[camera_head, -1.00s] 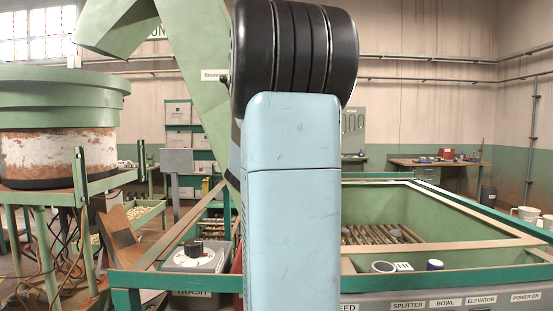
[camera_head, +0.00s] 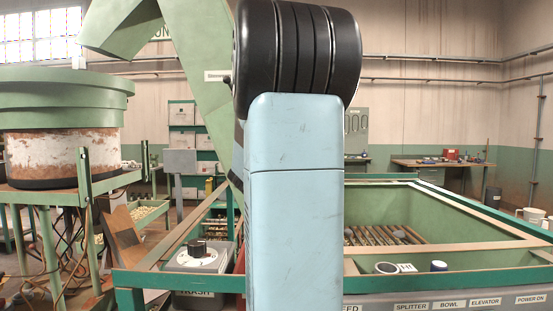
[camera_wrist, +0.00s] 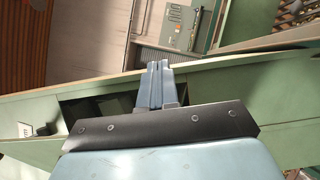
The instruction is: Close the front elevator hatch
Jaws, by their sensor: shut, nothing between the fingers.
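A dark gap shows below the panel's edge to the left of the fingers. I cannot tell whether this panel is the hatch, or whether the fingers touch it.
A green-framed hopper (camera_head: 440,225) with rods inside stands at the right. A green bowl feeder (camera_head: 60,100) on a stand is at the left. A grey trash box with a black knob (camera_head: 197,250) sits low beside my arm. A workbench (camera_head: 440,163) stands at the back.

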